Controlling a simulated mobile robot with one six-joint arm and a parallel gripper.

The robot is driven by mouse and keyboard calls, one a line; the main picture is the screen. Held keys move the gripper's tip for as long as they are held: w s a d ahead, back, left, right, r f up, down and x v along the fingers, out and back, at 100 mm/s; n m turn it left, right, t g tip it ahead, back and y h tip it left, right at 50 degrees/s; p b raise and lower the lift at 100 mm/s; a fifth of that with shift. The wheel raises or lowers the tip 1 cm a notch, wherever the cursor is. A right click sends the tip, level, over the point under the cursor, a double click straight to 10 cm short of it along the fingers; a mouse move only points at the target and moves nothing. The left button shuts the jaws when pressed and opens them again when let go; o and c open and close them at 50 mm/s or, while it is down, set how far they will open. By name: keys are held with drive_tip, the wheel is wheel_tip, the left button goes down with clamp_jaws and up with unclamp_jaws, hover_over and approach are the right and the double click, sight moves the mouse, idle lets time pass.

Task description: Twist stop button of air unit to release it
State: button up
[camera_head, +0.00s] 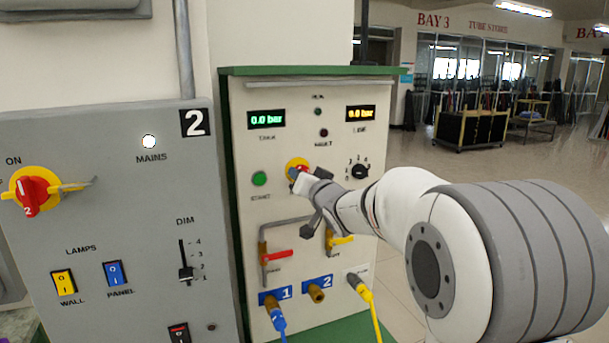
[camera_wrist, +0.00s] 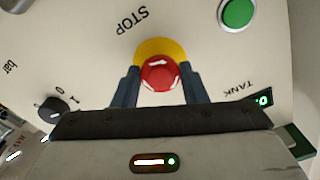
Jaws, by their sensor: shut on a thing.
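The air unit (camera_head: 285,98) is a cream panel with a green top edge. Its stop button (camera_wrist: 159,73) is a red mushroom knob on a yellow disc, with the label STOP beside it in the wrist view. In the head view the yellow disc (camera_head: 293,163) shows, but my gripper covers much of the red knob. My gripper (camera_wrist: 160,84) is shut on the stop button, one dark finger at each side of the red knob. In the head view my gripper (camera_head: 300,180) reaches the panel from the right.
The green start button (camera_head: 260,179) is just left of the stop button, and a black selector knob (camera_head: 360,171) is to the right. Red (camera_head: 278,257) and yellow (camera_head: 341,240) valve handles sit below. Hoses hang lower. A grey panel (camera_head: 120,215) stands at left.

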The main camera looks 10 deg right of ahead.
drive_tip(key=shift+r, duration=0.2)
drive_tip(key=o, duration=0.6)
drive_tip(key=shift+a, duration=0.1)
drive_tip(key=shift+o, duration=0.7)
drive_tip(key=shift+w+f, duration=0.15)
drive_tip(key=shift+w, duration=0.05)
drive_tip(key=shift+o, duration=1.2)
drive_tip(key=shift+s+f, duration=0.1)
drive_tip(key=shift+s, duration=0.05)
drive_tip(key=b+v, duration=0.1)
drive_tip(key=v, duration=0.6)
drive_tip(key=shift+s+b, duration=0.3)
drive_tip(key=shift+s, duration=0.05)
